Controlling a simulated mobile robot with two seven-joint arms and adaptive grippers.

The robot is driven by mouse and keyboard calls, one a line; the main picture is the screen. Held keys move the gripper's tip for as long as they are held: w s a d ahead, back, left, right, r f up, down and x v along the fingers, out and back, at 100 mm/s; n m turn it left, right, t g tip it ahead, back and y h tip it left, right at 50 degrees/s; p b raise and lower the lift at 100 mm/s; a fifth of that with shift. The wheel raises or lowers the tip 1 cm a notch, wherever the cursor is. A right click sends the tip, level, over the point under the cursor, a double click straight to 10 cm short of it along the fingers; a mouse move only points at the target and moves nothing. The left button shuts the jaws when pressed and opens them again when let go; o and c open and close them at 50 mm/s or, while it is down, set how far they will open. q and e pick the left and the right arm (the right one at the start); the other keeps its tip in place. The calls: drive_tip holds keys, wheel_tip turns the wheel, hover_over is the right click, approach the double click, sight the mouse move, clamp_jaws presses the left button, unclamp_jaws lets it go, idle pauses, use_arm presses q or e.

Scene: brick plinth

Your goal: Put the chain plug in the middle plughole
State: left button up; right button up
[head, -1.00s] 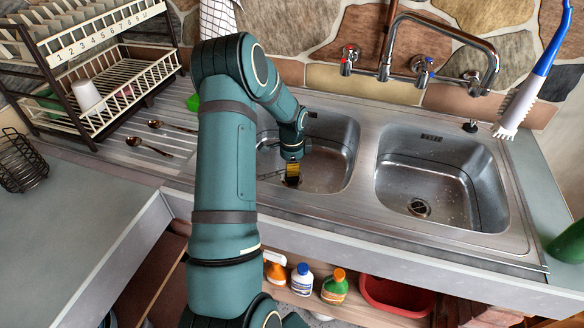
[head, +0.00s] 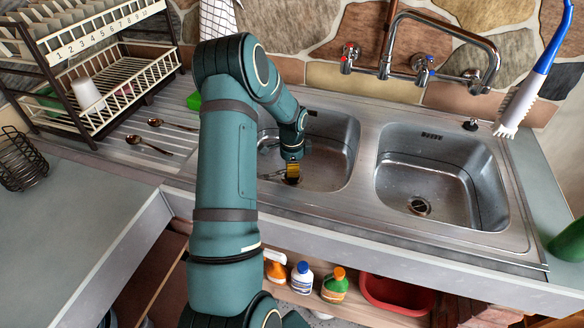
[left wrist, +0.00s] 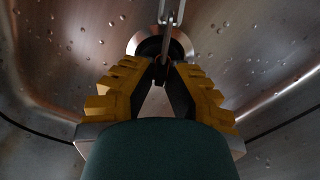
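My left gripper (head: 292,172) points down into the left visible bowl (head: 335,150), right over its plughole. In the left wrist view its yellow-padded fingers (left wrist: 164,72) converge on a thin dark upright part of the chain plug (left wrist: 150,47). The dark plug shows inside a bright metal plughole ring (left wrist: 187,48); I cannot tell whether it is fully seated. Metal chain links (left wrist: 169,12) run up from it at the top. The fingers hide part of the plug. The right bowl has an open plughole (head: 420,207). My right gripper is out of view.
A dish rack (head: 95,75) and two spoons (head: 148,144) are at left. A blue-handled brush (head: 520,103) hangs at right. Bottles (head: 334,286) and a red basin (head: 395,294) stand below the counter.

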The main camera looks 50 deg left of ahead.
use_arm(q)
drive_tip(key=o, duration=0.3)
drive_tip(key=shift+o, duration=0.2)
drive_tip(key=shift+r, duration=0.15)
wheel_tip(320, 180, up, 12)
idle(0.3)
